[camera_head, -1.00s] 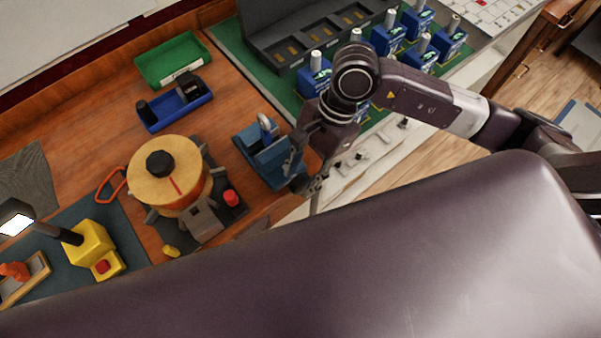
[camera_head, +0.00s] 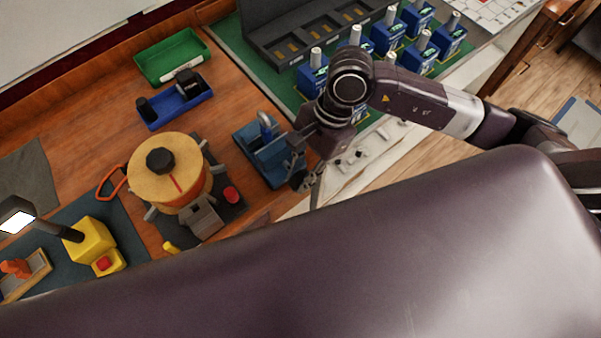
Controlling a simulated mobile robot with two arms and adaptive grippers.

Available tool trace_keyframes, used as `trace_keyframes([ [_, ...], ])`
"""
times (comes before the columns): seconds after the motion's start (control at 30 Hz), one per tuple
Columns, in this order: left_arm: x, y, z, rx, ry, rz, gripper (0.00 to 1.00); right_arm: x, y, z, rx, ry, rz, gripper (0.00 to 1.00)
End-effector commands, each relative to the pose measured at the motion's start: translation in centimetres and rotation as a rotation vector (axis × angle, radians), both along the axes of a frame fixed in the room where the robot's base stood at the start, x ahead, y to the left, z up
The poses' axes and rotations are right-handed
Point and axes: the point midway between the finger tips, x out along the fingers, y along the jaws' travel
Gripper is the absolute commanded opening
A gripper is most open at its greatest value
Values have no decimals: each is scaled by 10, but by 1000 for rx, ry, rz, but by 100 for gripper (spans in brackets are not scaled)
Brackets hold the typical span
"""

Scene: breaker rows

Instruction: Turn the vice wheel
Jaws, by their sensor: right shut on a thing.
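The blue vice (camera_head: 262,150) stands at the front edge of the wooden bench, with a grey rounded piece upright between its jaws. My right gripper (camera_head: 300,172) is at the vice's right front side, where the wheel would be. It is shut on the vice wheel, which is mostly hidden behind the fingers and looks dark and small here. My left gripper is not in view.
Left of the vice is a wooden drum with a black knob (camera_head: 160,161) and a red button (camera_head: 231,194). Behind are a blue tray (camera_head: 178,110) and a green tray (camera_head: 168,62). Several blue breakers (camera_head: 312,76) stand on the green mat to the right.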

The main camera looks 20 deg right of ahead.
Motion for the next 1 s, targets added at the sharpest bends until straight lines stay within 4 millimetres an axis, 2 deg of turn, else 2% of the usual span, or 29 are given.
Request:
trace_keyframes([
  [0.27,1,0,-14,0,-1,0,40,0,5,-1,-116,-50,6,0],
  [0.6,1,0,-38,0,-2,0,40,-1,12,-3,-401,-160,7,0],
  [1.0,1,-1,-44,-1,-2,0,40,-3,18,-6,-747,-285,3,0],
])
